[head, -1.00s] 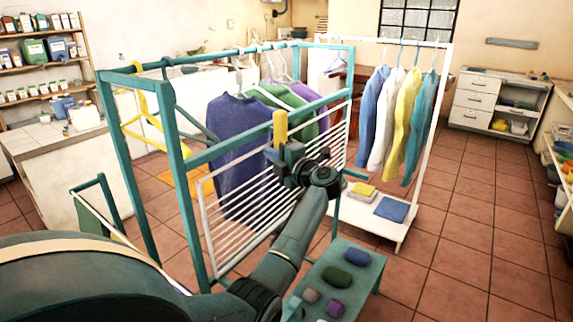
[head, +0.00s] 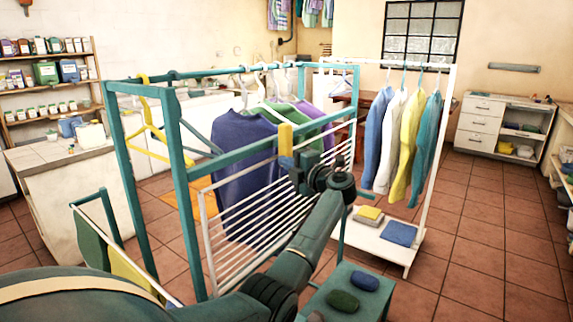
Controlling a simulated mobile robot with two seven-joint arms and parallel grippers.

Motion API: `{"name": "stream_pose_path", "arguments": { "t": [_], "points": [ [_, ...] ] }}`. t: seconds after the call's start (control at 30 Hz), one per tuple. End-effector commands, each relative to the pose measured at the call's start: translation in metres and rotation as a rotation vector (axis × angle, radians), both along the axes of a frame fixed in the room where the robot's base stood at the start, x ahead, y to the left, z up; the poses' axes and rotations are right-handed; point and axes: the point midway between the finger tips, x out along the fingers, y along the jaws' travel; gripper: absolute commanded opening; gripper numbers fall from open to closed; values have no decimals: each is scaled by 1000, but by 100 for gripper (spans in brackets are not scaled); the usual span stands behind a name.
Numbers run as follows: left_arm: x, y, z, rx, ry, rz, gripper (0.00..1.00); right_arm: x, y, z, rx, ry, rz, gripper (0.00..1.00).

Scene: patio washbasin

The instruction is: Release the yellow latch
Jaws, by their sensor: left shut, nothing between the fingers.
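The yellow latch (head: 285,138) stands upright on the near side rail of the teal clothes frame (head: 181,175). Just below it, a white slatted rack (head: 243,232) hangs along the side of the frame. My left gripper (head: 288,162) is at the lower end of the latch, on the near side of the rail. It is shut and holds nothing; its fingertips are small and partly hidden by my wrist, so I cannot tell if they touch the latch. My right gripper is not in view.
Shirts and hangers, with a yellow hanger (head: 150,130), hang inside the frame. A white clothes rack (head: 438,150) stands behind to the right. The tiled floor at right is clear.

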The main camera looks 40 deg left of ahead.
Motion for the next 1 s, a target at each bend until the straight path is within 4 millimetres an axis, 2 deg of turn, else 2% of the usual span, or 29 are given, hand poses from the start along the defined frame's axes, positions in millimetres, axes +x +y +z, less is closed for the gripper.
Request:
{"name": "stream_pose_path", "arguments": {
  "t": [0.13, 0.3, 1.0],
  "points": [
    [1, 0, -3, 2, -23, 0, 0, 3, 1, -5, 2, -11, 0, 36],
    [2, 0, -3, 4, -40, -1, 0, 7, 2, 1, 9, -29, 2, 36],
    [4, 4, -6, 12, -112, 0, 0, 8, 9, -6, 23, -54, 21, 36]
  ]
}}
